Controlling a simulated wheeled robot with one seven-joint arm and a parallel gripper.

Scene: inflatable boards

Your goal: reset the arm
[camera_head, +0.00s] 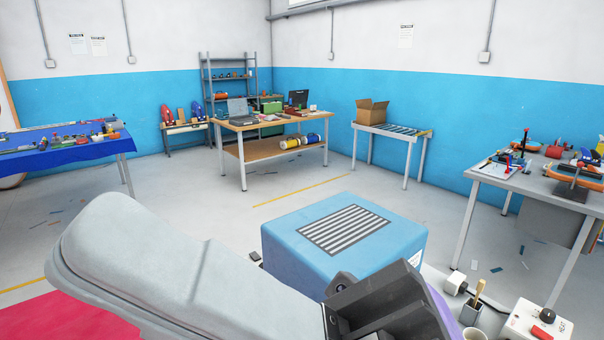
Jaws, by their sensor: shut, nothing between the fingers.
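A light grey link of my arm crosses the lower left of the head view and ends in dark joint parts at the bottom middle. My gripper (405,296) is the dark, blocky part there. It is shut and empty, in front of the lower right of a blue box (398,238) with a striped dark panel on top. Its fingertips are hard to make out, and the bottom edge of the picture cuts part of it off.
A white switch box (537,322), a cup (471,314) and a white plug-like part (456,284) are close on the right. A cluttered grey table (530,190) stands far right, a blue-covered table (65,155) left, a wooden workbench (265,122) behind. Floor between is mostly open.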

